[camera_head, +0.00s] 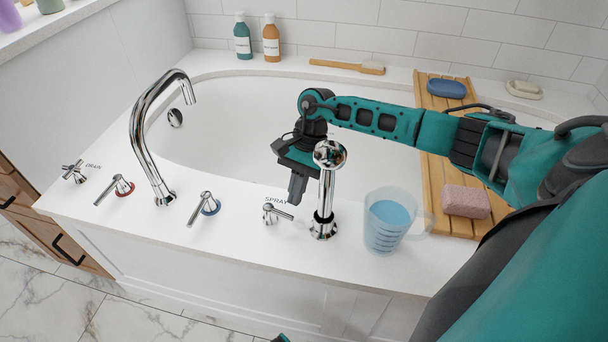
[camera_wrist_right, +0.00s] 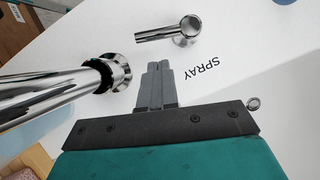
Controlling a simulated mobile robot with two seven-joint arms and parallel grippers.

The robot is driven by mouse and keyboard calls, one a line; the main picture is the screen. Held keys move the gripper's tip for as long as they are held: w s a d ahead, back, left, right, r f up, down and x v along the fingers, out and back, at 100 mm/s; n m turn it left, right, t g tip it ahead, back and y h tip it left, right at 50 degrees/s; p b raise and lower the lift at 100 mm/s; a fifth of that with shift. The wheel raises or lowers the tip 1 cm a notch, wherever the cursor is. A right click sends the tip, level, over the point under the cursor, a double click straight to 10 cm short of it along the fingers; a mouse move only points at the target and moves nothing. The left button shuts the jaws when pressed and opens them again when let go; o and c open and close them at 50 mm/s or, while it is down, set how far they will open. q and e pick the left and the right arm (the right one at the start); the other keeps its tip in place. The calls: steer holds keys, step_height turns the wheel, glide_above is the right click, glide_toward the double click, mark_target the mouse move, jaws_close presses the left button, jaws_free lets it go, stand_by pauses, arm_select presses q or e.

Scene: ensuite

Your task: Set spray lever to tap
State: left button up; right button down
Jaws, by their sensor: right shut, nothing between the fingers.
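The spray lever (camera_head: 276,212) is a small chrome handle on the tub's white deck, beside the printed word SPRAY. Its handle points right, toward the chrome hand-shower post (camera_head: 324,195). In the right wrist view the lever (camera_wrist_right: 165,34) lies just beyond the fingertips, with its handle pointing left. My right gripper (camera_head: 297,197) points down above the deck, behind the lever and left of the post. Its fingers are together and empty, and a gap shows between them and the lever in the wrist view (camera_wrist_right: 157,66).
The hand-shower post stands close beside my right gripper. A clear jug of blue liquid (camera_head: 388,222) stands right of it. Left are a tap lever (camera_head: 205,207), the curved chrome spout (camera_head: 143,130) and more levers. A wooden rack (camera_head: 437,157) holds a pink sponge (camera_head: 466,201).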

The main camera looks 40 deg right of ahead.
steer(key=shift+s+a+r, duration=0.1)
steer(key=shift+s+a, duration=0.1)
steer(key=shift+a, duration=0.25)
steer(key=shift+s+a+r, duration=0.1)
steer(key=shift+s+a, duration=0.1)
steer(key=shift+a, duration=0.2)
steer(key=shift+f, duration=0.1)
